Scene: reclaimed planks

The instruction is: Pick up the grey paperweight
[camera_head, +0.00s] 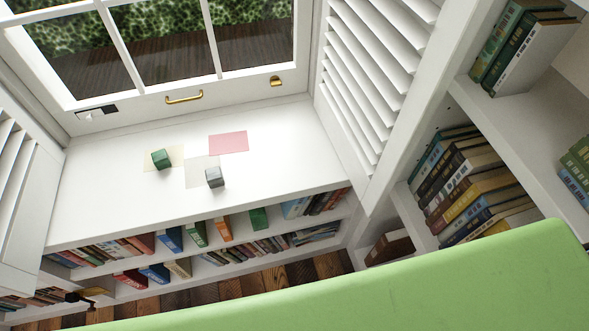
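The grey paperweight (215,178) is a small block on the white window-seat top, at the front edge of a pale grey paper square (197,170). It appears upright and nothing touches it from above. A green block (160,159) stands to its left and a little farther back, on a cream paper square (178,153). I cannot make out either of my grippers in the head view.
A pink sheet (229,142) lies behind the paperweight to the right. The white seat top (280,160) is otherwise clear. Book-filled shelves (280,243) run below its front edge. Louvred shutters (365,90) stand at the right. A green surface (420,285) fills the lower right.

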